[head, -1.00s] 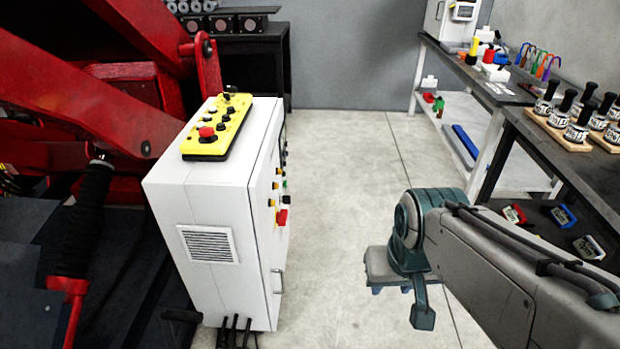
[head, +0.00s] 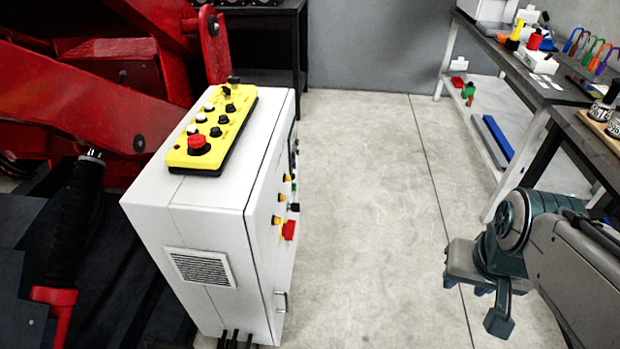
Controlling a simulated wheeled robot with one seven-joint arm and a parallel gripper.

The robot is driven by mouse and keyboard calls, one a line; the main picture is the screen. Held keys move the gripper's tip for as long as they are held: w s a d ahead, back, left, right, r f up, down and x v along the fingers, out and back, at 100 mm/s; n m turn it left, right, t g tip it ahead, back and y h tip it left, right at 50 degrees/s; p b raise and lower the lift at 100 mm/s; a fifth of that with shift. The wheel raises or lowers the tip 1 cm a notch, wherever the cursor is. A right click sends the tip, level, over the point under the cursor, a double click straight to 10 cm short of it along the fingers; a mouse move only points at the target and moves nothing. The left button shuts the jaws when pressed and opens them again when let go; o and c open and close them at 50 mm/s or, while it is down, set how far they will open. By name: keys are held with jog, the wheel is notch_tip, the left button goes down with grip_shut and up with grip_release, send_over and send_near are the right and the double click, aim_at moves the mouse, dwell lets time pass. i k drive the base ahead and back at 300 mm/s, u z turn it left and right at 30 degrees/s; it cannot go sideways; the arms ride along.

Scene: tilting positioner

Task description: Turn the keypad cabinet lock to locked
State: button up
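No lock or keypad can be made out clearly in the head view. A white control cabinet (head: 225,255) stands at the left centre, with its door face turned to the right and seen edge-on. That face carries a red switch (head: 289,230), several yellow and dark knobs, and a handle (head: 281,301) low down. A white box (head: 487,8) on the far bench is cut off by the top edge. My gripper (head: 482,300) hangs at the lower right, apart from the cabinet, over the floor. Its finger opening is not clear, and I see nothing held.
A yellow button pendant (head: 212,130) lies on the cabinet top. Red machinery (head: 85,90) fills the left. Benches (head: 560,90) with tools and bottles line the right. Clear concrete floor (head: 370,190) lies between the cabinet and the benches.

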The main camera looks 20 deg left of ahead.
aim_at(293, 207)
jog(key=u, duration=0.55)
jog(key=i, duration=0.75)
jog(key=u, duration=1.35)
jog(key=k, duration=0.55)
jog(key=z, duration=0.6)
jog(key=i, duration=0.5)
jog(key=z, duration=0.05)
jog(key=k, duration=0.45)
jog(key=u, duration=0.8)
jog(key=i, duration=0.7)
jog(key=z, duration=0.25)
